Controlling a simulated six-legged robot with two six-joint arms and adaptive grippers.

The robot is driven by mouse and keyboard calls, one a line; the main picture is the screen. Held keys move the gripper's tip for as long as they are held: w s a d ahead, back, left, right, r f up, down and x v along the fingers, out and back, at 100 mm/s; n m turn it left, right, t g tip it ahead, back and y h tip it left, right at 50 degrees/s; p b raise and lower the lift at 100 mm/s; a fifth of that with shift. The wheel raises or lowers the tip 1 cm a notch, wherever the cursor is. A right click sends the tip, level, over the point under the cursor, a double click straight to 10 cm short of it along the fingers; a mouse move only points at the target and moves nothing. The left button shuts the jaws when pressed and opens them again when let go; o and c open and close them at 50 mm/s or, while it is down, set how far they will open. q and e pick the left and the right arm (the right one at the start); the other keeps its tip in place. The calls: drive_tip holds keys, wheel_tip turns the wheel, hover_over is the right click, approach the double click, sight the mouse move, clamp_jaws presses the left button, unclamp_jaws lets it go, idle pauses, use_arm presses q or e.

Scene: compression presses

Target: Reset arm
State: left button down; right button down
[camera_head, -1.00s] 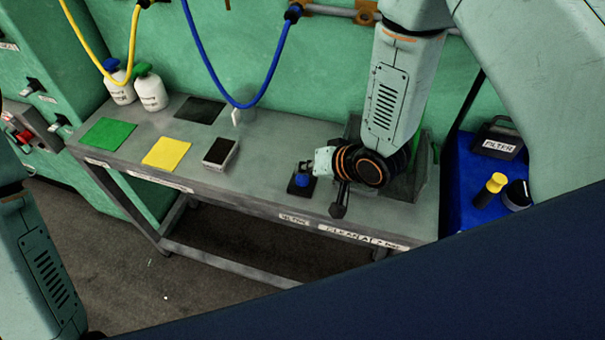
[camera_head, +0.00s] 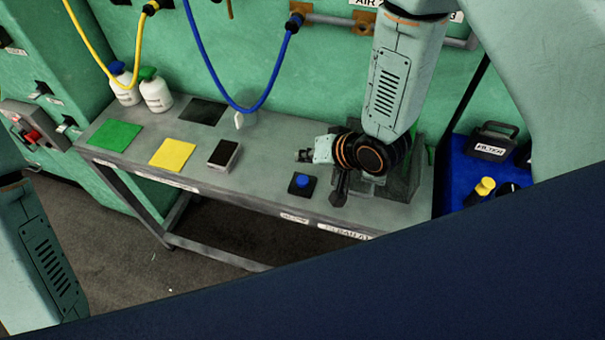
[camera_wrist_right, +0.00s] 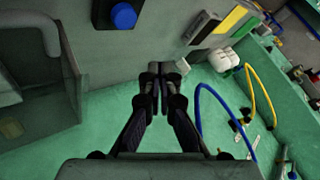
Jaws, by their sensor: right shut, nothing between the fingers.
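My right gripper (camera_head: 303,156) is above the grey bench in the head view, pointing left, behind the blue button. In the right wrist view its two fingers (camera_wrist_right: 155,72) are together, with nothing between them. The right arm comes down from the top right and bends at the wrist over the bench. Part of my left arm shows at the left edge of the head view; its gripper is out of frame.
The grey bench (camera_head: 265,185) holds a green mat (camera_head: 115,135), a yellow mat (camera_head: 172,154), a black-and-white box (camera_head: 223,154) and a blue button (camera_head: 301,182). White bottles (camera_head: 156,92) stand at the back left. Blue (camera_head: 270,85) and yellow (camera_head: 97,60) hoses hang behind. A filter case (camera_head: 492,142) sits right.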

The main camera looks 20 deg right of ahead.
use_arm(q)
drive_tip(key=shift+f, duration=0.1)
use_arm(e)
drive_tip(key=shift+f, duration=0.1)
